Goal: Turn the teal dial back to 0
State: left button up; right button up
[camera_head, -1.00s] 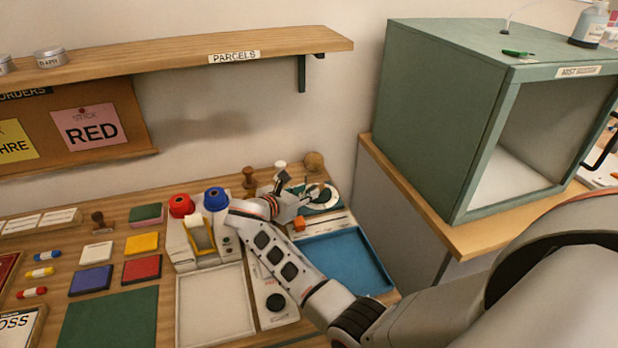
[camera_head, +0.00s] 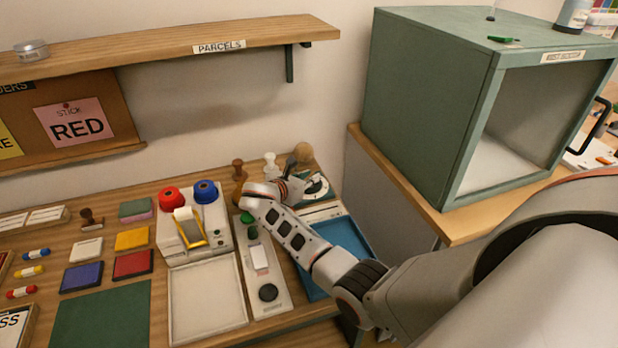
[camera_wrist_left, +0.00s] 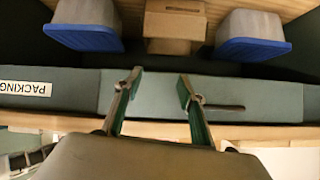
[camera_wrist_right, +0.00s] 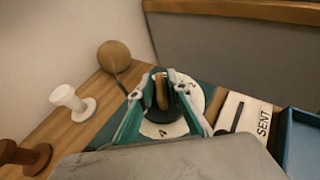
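The teal dial has a round white face (camera_wrist_right: 203,98) with dark numerals, a dark hub and a tan pointer bar (camera_wrist_right: 163,95) on a teal base. In the right wrist view it lies ahead, between my right gripper's fingertips (camera_wrist_right: 160,88). The fingers are apart; I see no clear contact with the knob. A 4 shows at the near side of the face; the 0 cannot be made out. In the head view my right gripper (camera_head: 290,186) is beside the dial (camera_head: 317,188) and partly covers it. My left gripper (camera_wrist_left: 158,85) is open and empty, away from the dial.
A white stamp (camera_wrist_right: 72,103), brown stamp (camera_wrist_right: 22,158) and round wooden ball (camera_wrist_right: 114,56) stand near the dial. A SENT slot plate (camera_wrist_right: 245,118) and blue tray (camera_wrist_right: 300,145) lie right. A green cabinet (camera_head: 430,110) stands beyond.

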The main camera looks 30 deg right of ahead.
grip_shut()
